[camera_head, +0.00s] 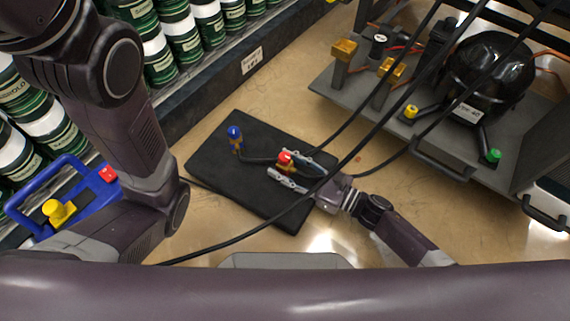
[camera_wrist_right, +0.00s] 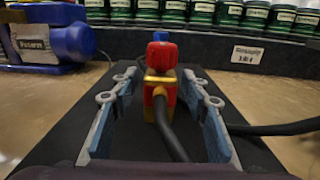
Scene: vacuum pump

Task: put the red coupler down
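The red coupler (camera_head: 285,158) stands upright on the black mat (camera_head: 215,165), with a brass-yellow collar and a black hose. My right gripper (camera_head: 289,170) is around it with fingers apart. In the right wrist view the red coupler (camera_wrist_right: 160,75) is between the two open fingers (camera_wrist_right: 158,88), with a visible gap on each side. It appears to rest on the mat, though its foot is partly hidden. My left gripper is not in view.
A blue pump (camera_head: 75,195) with a yellow cap stands at the left. Green-and-white cans (camera_head: 183,42) line a shelf behind. A grey cart (camera_head: 350,105) with a black compressor (camera_head: 490,75) is at the right. Black hoses (camera_head: 375,145) cross the scene. Mat space beside the coupler is clear.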

